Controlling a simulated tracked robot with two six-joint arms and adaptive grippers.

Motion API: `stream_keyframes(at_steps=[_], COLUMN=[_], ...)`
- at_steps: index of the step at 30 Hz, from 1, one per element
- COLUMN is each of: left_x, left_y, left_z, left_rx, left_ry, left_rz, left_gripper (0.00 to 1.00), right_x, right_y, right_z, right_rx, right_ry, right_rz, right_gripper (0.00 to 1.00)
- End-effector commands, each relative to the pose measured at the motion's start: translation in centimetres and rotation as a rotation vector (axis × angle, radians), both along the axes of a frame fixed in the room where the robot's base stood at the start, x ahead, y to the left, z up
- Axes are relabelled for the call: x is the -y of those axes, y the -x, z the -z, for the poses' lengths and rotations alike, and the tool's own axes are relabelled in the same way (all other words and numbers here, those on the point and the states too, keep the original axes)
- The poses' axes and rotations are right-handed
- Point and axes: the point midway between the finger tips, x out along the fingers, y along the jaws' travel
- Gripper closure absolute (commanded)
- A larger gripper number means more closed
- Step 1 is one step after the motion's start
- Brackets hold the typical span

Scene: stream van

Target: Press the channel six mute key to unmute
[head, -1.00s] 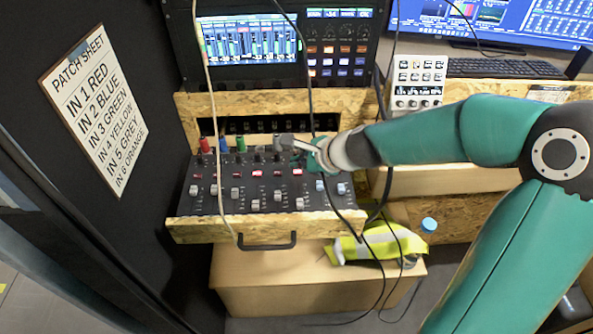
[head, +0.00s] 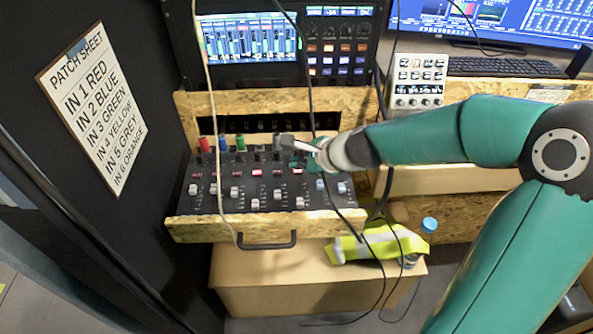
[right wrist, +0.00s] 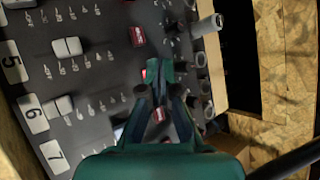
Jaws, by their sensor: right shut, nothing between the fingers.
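The mixer (head: 245,205) has a row of red mute keys above its faders. My right gripper also shows in the head view (head: 298,160), just above the sixth red key (head: 297,172). It is shut and empty. My left gripper is out of view.
Red (head: 204,145), blue (head: 222,143) and green (head: 240,143) plugs stand along the mixer's back edge. A pale cable (head: 212,110) and dark cables hang across the mixer. A patch sheet (head: 92,105) is on the left wall.

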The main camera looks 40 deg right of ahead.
Motion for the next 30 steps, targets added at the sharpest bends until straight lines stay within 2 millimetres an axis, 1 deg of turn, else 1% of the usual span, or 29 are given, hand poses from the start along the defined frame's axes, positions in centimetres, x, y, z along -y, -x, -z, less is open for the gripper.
stream_keyframes(at_steps=[2,13,30], left_x=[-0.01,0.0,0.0], left_y=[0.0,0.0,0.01], left_z=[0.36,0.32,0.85], left_rx=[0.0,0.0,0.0], left_ry=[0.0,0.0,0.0], left_rz=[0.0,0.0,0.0], left_gripper=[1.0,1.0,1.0], right_x=[0.0,0.0,0.0], right_y=[0.02,0.02,0.02], right_z=[0.35,0.31,0.84], right_rx=[0.0,0.0,0.0], right_ry=[0.0,0.0,0.0], right_rz=[0.0,0.0,0.0], right_gripper=[1.0,1.0,1.0])
